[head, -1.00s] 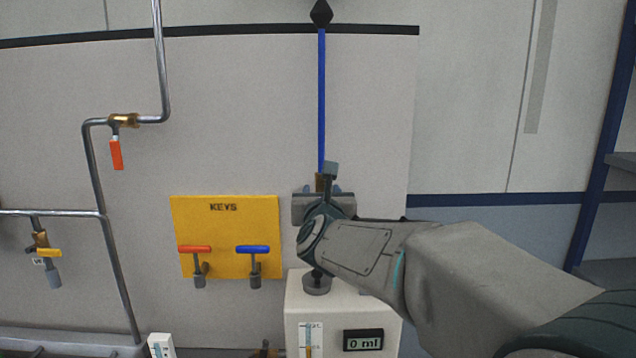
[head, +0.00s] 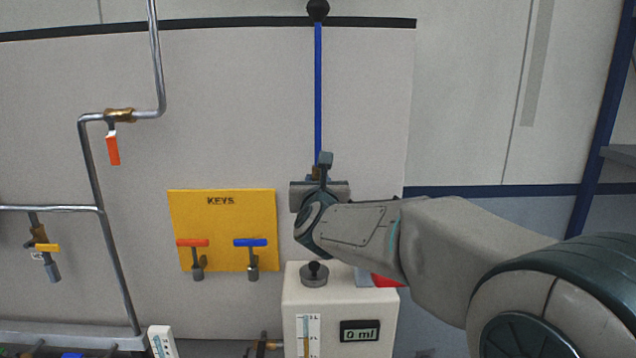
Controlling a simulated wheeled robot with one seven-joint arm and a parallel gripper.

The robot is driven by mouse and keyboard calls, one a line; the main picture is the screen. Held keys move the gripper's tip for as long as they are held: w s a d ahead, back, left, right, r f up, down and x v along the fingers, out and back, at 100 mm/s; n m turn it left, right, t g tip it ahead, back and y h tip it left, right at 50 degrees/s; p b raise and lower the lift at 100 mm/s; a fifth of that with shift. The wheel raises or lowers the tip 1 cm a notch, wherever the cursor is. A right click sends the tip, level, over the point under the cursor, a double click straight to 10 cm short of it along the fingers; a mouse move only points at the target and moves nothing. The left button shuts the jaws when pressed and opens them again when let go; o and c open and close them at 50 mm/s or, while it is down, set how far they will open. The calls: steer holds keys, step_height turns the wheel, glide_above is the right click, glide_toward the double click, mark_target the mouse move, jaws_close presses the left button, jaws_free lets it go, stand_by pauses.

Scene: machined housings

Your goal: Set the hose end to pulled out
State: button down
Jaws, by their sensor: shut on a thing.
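A blue hose (head: 318,90) hangs straight down from a black knob near the top of the wall panel. Its brass-coloured end (head: 315,172) shows just behind my gripper (head: 321,178). My gripper is shut on the hose end, and its fingers and wrist hide most of it. The white tank (head: 340,295) stands below, with a grey round fitting (head: 314,278) on top that has a dark ball-like centre. My gripper is above this fitting, with a visible gap between my wrist and it. The tank's display (head: 360,331) reads 0 ml.
A yellow KEYS board (head: 222,225) with a red and a blue key hangs left of the tank. A red object (head: 386,281) shows beside the tank, under my arm.

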steer(key=shift+f, duration=0.1)
step_height(320, 180, down, 4)
steer(key=b, duration=0.6)
steer(key=c, duration=1.3)
jaws_free()
steer(key=shift+f, duration=0.1)
steer(key=shift+o, duration=0.2)
steer(key=shift+s, duration=0.1)
steer(key=s+b, duration=0.3)
steer(key=s, duration=1)
steer(key=shift+s, duration=0.35)
steer(key=shift+d, duration=0.1)
